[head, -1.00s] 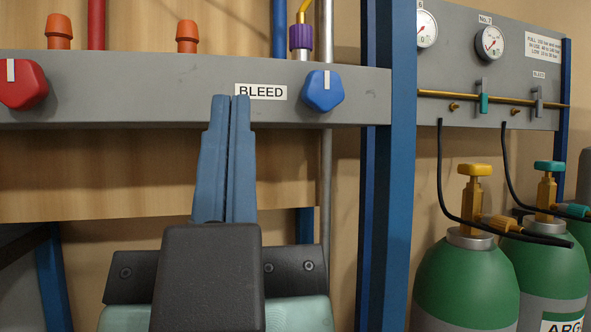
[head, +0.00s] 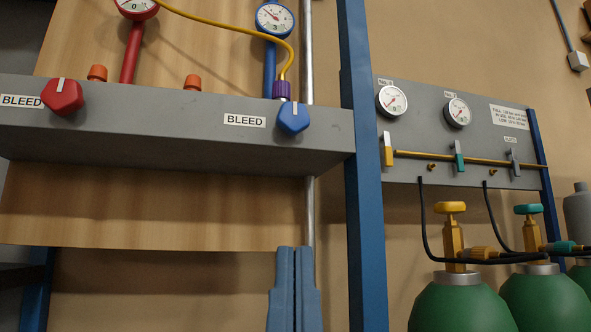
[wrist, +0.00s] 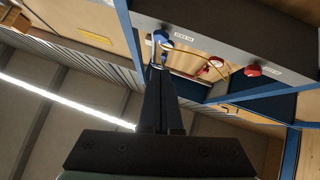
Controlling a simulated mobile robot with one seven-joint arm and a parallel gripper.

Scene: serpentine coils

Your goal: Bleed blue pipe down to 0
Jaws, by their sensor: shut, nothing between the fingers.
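The blue bleed knob (head: 293,118) sits on the front of the grey panel (head: 180,150), right of a BLEED label, its white mark pointing up. The blue pipe (head: 270,70) rises behind it to a blue-rimmed gauge (head: 274,18), whose needle is too small to read surely. My gripper (head: 293,250) is shut and empty, below the panel and under the blue knob, apart from it. In the wrist view the blue knob (wrist: 161,36) shows just beyond my gripper's fingertips (wrist: 158,68).
A red knob (head: 62,96) and red gauge (head: 137,5) are at left. A yellow hose (head: 215,25) runs to a purple fitting (head: 282,90). A blue post (head: 362,180) stands right of the panel. Green cylinders (head: 460,308) stand further right.

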